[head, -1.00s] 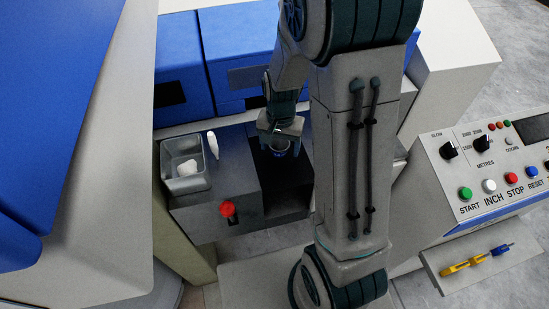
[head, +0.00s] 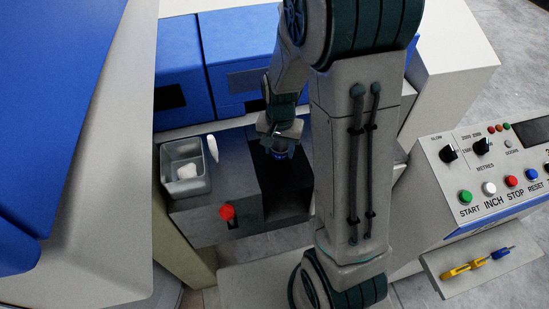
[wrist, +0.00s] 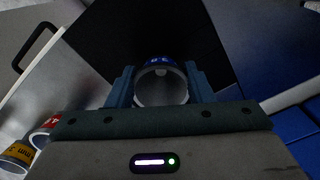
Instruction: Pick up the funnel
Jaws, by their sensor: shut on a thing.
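The funnel (wrist: 162,88) is a pale round piece with a blue band marked with a number that I cannot read with certainty. In the wrist view I look into its wide grey mouth. My gripper (wrist: 160,84) is shut on it, one finger on each side. In the head view my gripper (head: 279,139) hangs over a dark recess beside the grey block. The blue band of the funnel (head: 280,154) shows just under the fingers. I cannot tell whether the funnel touches the surface below.
A red-banded piece (wrist: 47,128) and a yellow-banded piece (wrist: 18,154) stand at lower left in the wrist view. A grey bin (head: 171,153) with white material, a white spindle-shaped thing (head: 213,148) and a red knob (head: 227,212) are left of my gripper. A button panel (head: 490,182) stands at right.

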